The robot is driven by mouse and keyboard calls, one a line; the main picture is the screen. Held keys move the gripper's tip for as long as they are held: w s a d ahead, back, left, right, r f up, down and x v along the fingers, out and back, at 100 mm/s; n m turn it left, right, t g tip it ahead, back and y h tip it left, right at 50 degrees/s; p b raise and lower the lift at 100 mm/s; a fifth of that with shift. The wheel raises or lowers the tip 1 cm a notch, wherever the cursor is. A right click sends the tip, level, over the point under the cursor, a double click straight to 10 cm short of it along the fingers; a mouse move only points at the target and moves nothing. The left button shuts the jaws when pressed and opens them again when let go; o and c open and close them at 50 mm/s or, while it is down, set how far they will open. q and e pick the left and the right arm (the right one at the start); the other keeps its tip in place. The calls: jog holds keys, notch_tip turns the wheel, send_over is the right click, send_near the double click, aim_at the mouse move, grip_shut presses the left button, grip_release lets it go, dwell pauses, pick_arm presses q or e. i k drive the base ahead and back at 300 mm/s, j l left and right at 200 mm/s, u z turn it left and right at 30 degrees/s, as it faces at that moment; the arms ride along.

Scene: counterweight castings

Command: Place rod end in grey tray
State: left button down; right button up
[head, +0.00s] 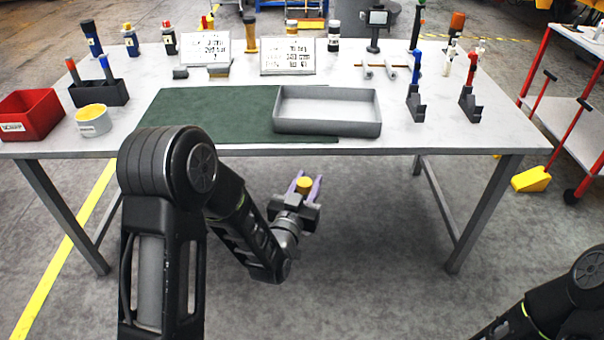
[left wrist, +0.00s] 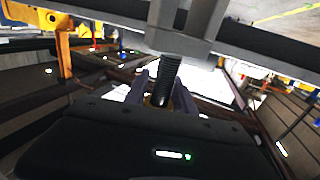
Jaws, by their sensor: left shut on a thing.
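The grey tray (head: 328,128) is an empty, shallow rectangular box on the table, partly over the right end of the green mat. My left gripper (head: 308,186) is in front of the table, below its front edge in the head view. Its purple fingers are shut on the rod end (head: 304,184), whose yellow part shows between them. In the left wrist view a black threaded shank (left wrist: 167,78) stands up between the fingers; I take it as part of the rod end. My right gripper is out of view; only part of that arm shows at lower right.
The green mat (head: 208,110) is clear left of the tray. A red bin (head: 30,116), a yellow-banded tub (head: 93,121) and a black rack (head: 98,94) stand at left. Two black stands (head: 416,103) (head: 470,103) hold tools at right. Signs and bottles line the back.

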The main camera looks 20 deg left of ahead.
aim_at(297, 115)
jog(key=i+j, duration=0.1)
jog(key=j, duration=0.8)
jog(key=i+j, duration=0.15)
jog(key=j, duration=0.3)
jog(key=j+z, duration=0.25)
jog(key=l+z, duration=0.1)
jog(key=z, duration=0.85)
